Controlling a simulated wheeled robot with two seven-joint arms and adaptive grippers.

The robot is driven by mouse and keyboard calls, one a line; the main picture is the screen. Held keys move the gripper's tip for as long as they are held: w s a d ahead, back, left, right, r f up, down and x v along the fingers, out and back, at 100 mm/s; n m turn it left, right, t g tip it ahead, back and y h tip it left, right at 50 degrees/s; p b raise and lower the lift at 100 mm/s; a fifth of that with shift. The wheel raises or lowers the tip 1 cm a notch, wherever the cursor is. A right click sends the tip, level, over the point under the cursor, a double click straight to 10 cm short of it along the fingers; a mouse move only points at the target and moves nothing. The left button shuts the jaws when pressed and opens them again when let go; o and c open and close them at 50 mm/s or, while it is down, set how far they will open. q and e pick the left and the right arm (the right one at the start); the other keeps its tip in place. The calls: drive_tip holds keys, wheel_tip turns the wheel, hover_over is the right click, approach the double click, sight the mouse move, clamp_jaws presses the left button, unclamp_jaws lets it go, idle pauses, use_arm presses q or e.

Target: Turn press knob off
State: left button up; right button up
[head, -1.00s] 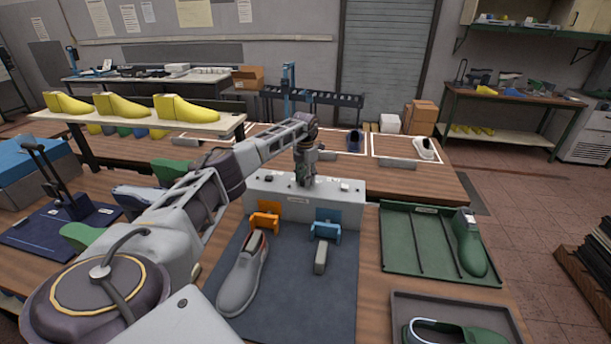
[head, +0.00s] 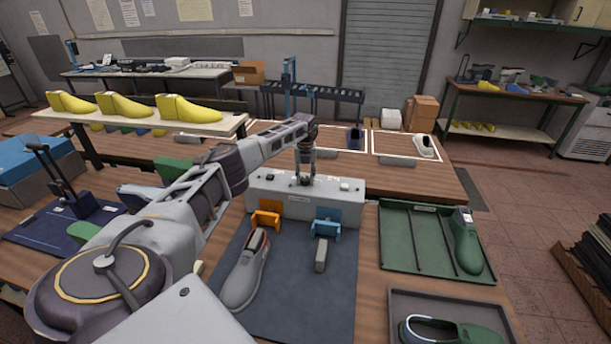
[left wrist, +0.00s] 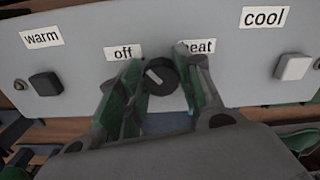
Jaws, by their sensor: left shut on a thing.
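The press is a grey-white box (head: 268,200) at the head of a dark mat, with controls on its top panel. In the left wrist view its panel (left wrist: 221,67) carries the labels warm, off, heat and cool. The round black knob (left wrist: 161,76) sits below and between "off" and "heat". A pale line on it slants, its upper end towards "off". My left gripper (head: 305,178) reaches down to the panel; in the left wrist view its fingers (left wrist: 161,84) are shut on the knob's two sides. The fingers partly cover "off" and "heat". My right gripper is not in view.
A dark button (left wrist: 46,84) is under "warm" and a white button (left wrist: 293,67) under "cool". Orange (head: 266,219) and blue (head: 326,226) holders stand before the press. A grey shoe (head: 245,272) lies on the mat (head: 290,305). A green tray (head: 400,258) is at right.

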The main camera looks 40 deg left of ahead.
sight(305, 178)
use_arm(q)
drive_tip(key=shift+r+n, duration=0.15)
drive_tip(key=shift+n, duration=0.35)
drive_tip(key=o, duration=1)
drive_tip(key=shift+r, duration=5.9)
